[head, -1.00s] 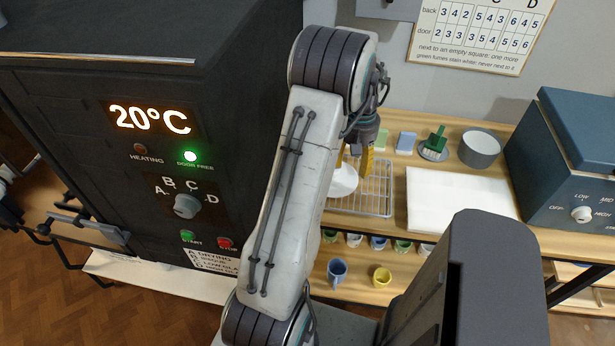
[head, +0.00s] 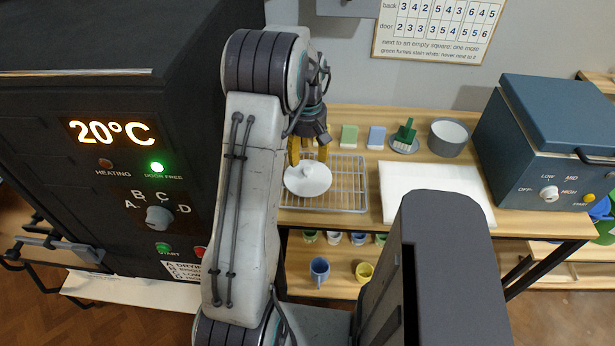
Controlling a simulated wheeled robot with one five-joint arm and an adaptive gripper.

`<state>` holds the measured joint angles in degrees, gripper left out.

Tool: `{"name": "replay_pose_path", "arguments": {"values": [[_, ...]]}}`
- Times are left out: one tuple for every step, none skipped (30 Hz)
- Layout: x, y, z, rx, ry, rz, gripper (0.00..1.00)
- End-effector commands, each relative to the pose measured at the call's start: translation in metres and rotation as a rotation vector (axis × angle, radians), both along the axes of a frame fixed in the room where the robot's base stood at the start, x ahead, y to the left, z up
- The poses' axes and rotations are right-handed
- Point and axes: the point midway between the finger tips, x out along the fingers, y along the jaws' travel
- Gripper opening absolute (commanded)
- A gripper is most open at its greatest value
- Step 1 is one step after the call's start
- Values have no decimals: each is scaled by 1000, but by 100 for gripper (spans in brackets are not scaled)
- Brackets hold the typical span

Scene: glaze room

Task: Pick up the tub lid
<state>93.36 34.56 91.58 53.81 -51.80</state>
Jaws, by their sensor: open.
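The tub lid (head: 308,182) is a white round disc with a small knob. In the head view it lies on a wire rack on the bench, at the rack's left part. My gripper (head: 309,153) has yellow fingers, spread apart, with nothing seen between them. It points down near the lid's far edge in the picture; its height above the lid is hard to tell. My arm stands just left of the lid.
The wire rack (head: 347,187) stands beside a white board (head: 400,188). Behind are green (head: 349,135) and blue (head: 376,138) blocks, a green brush (head: 405,133) on a dish and a grey round tub (head: 447,140). A dark kiln (head: 95,80) is left, a blue oven (head: 552,125) right.

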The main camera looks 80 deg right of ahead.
Motion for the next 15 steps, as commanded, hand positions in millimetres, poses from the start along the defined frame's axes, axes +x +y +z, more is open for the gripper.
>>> {"name": "replay_pose_path", "arguments": {"values": [[0, 0, -3, 3, 0, 7, 55], [0, 0, -5, 3, 0, 10, 55], [0, 0, -9, 4, 0, 12, 55], [0, 0, -11, 4, 0, 12, 55], [0, 1, -14, 4, 0, 12, 55], [0, 1, -17, 5, 0, 12, 55], [0, 1, -19, 4, 0, 11, 55], [0, 0, -20, 3, 0, 11, 55], [0, 0, -23, 4, 0, 11, 55], [0, 0, -25, 4, 0, 11, 55], [0, -1, -29, 5, 0, 10, 55], [-1, -1, -33, 5, 0, 10, 55], [-1, -1, -37, 5, 0, 10, 55], [-1, -2, -41, 5, 0, 10, 55], [-1, -2, -46, 6, 0, 10, 55]]}}
